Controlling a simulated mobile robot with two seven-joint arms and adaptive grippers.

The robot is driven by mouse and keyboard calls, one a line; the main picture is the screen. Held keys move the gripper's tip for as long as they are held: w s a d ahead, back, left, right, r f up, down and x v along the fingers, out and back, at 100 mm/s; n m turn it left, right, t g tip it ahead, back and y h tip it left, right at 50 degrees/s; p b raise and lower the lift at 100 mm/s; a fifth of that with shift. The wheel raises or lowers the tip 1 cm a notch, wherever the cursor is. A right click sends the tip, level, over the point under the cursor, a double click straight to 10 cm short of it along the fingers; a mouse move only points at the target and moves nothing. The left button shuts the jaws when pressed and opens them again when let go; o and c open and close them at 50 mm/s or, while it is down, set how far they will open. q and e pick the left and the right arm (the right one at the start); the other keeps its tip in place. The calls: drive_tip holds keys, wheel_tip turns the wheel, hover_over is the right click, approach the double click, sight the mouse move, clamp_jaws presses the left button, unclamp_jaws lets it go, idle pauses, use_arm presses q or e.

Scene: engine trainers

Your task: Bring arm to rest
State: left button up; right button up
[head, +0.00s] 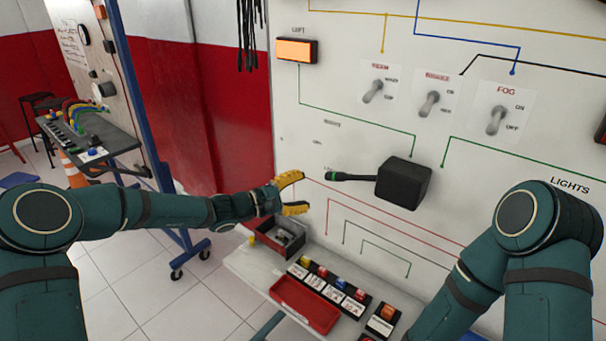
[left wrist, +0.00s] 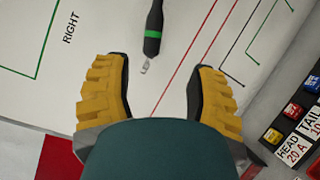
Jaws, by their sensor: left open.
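My left arm reaches in from the left in the head view. Its gripper (head: 294,193) has yellow fingers and is open and empty, in front of the white panel (head: 310,115), above the bench. In the left wrist view the two yellow fingers (left wrist: 160,90) stand wide apart with nothing between them. A black stalk with a green band (left wrist: 153,30) lies just beyond the fingertips. In the head view this stalk (head: 340,176) points left from a black box (head: 403,183) on the panel. My right arm shows at the right, but its gripper is out of view.
A bench (head: 262,272) below holds a red tray (head: 305,304), a red-rimmed bin (head: 275,238) and several labelled fuse blocks. Toggle switches, including the FOG switch (head: 496,120), and an orange lamp (head: 296,50) are on the panel. Tiled floor (head: 130,285) is clear at lower left.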

use_arm(q)
drive_tip(key=s+d+f+m+g+y, duration=0.1)
drive_tip(key=s+f+m+g+y, duration=0.15)
drive_tip(key=s+f, duration=0.6)
drive_tip(key=s+d+f+m+g+y, duration=0.1)
drive_tip(key=s+f+g+y, duration=0.3)
drive_tip(key=f, duration=0.7)
drive_tip(key=s+a+f+m+y, duration=0.2)
drive_tip(key=s+a+f, duration=0.2)
drive_tip(key=s, duration=0.5)
drive_tip(key=s+a+f+m+y, duration=0.3)
drive_tip(key=s+f, duration=0.4)
drive_tip(key=s, duration=0.3)
drive_tip(key=shift+s+a+f+g, duration=0.2)
drive_tip(key=shift+a+f+g, duration=0.2)
drive_tip(key=shift+a, duration=0.2)
